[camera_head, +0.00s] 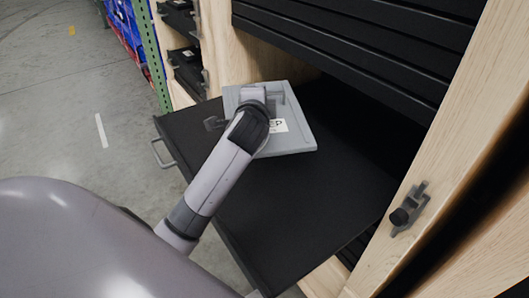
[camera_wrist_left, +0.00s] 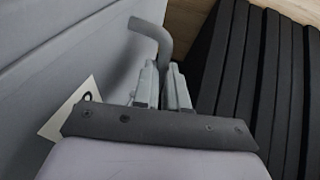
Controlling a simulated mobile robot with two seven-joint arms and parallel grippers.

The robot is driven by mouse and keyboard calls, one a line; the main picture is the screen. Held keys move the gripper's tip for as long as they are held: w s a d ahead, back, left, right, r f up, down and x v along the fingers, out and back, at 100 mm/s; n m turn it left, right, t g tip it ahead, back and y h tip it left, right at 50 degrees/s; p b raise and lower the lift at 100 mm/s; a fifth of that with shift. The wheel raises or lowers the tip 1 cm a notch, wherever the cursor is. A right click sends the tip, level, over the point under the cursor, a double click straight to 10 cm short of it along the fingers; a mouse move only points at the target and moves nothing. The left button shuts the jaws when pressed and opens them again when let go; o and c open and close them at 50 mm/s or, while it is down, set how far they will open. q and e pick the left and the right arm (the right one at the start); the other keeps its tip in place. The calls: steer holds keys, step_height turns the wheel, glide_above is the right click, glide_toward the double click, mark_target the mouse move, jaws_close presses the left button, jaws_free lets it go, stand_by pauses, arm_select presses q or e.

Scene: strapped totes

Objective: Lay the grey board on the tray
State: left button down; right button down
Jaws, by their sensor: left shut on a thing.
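The grey board (camera_head: 297,139), a flat square panel with a white lettered label, is over the far part of the black tray (camera_head: 285,215), which is pulled out of the wooden rack. I cannot tell whether the board touches the tray or is held just above it. My left gripper (camera_head: 260,97) is shut on the board's bent handle at its far side. In the left wrist view, the fingers (camera_wrist_left: 162,75) close around the grey handle, with the board's surface (camera_wrist_left: 65,55) at left. My arm hides part of the board and label. My right gripper is out of view.
Wooden rack posts (camera_head: 445,125) flank the tray, with a dark latch (camera_head: 407,209) on the right one. Black stacked trays (camera_head: 355,40) sit above. The tray's near part is clear. A green upright (camera_head: 150,50) stands at the back left, beside open floor.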

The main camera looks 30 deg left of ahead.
arm_select(q)
steer(key=shift+a+m+h+p, duration=0.3)
steer(key=shift+h+p, duration=0.1)
steer(key=shift+p, duration=0.1)
steer(key=shift+s+a+f+m+t+h+p, duration=0.2)
steer(key=shift+s+m+t+h+p, duration=0.15)
steer(key=shift+m+h+p, duration=0.4)
steer(key=shift+s+a+r+m+h+p, duration=0.1)
steer(key=shift+s+r+m+h+p, duration=0.15)
steer(key=shift+h, duration=0.3)
steer(key=shift+s+r+m+h+p, duration=0.1)
steer(key=shift+m+h+p, duration=0.2)
steer(key=shift+h, duration=0.25)
steer(key=shift+s+a+r+m+h+p, duration=0.1)
steer(key=shift+s+r+m+h+p, duration=0.15)
steer(key=shift+h, duration=0.3)
step_height(320, 180, down, 10)
steer(key=shift+d+f+b, duration=0.1)
steer(key=shift+f+b, duration=0.05)
steer(key=shift+b, duration=0.25)
steer(key=c, duration=1.2)
jaws_free()
steer(key=shift+s+f, duration=0.1)
steer(key=shift+o, duration=0.2)
